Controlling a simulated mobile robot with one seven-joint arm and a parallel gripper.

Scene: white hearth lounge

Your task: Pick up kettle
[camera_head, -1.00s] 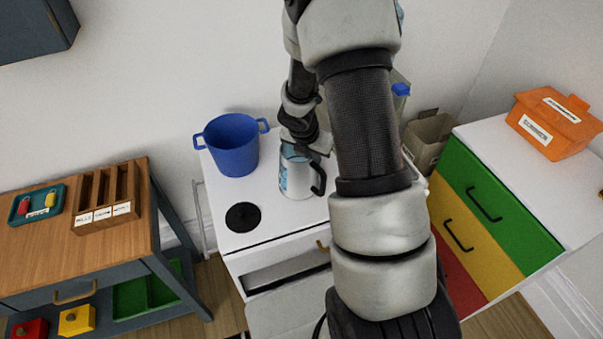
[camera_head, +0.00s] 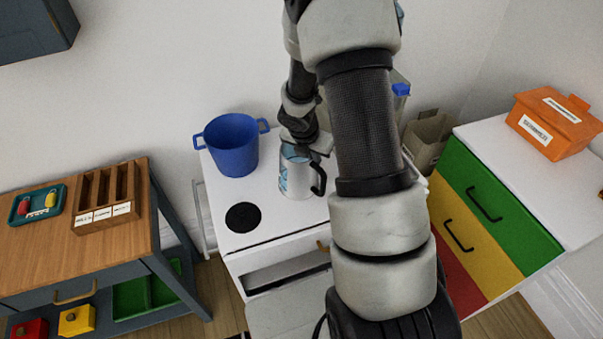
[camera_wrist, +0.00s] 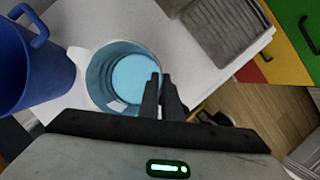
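The kettle (camera_head: 297,181) is a silver jug with blue markings and a black handle on its right side. It appears upright at the white stove top, and I cannot tell whether its base touches. The wrist view looks down into its open top (camera_wrist: 104,82), with light blue inside. My gripper (camera_wrist: 161,80) is above the kettle, its two dark fingers close together at the right rim, with a narrow gap. It seems shut on the kettle there.
A blue pot (camera_head: 232,158) stands close left of the kettle, and a black burner (camera_head: 243,217) lies in front. The white stove (camera_head: 282,222) has bare space around them. A coloured drawer unit (camera_head: 490,205) stands right, a wooden table (camera_head: 45,250) left.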

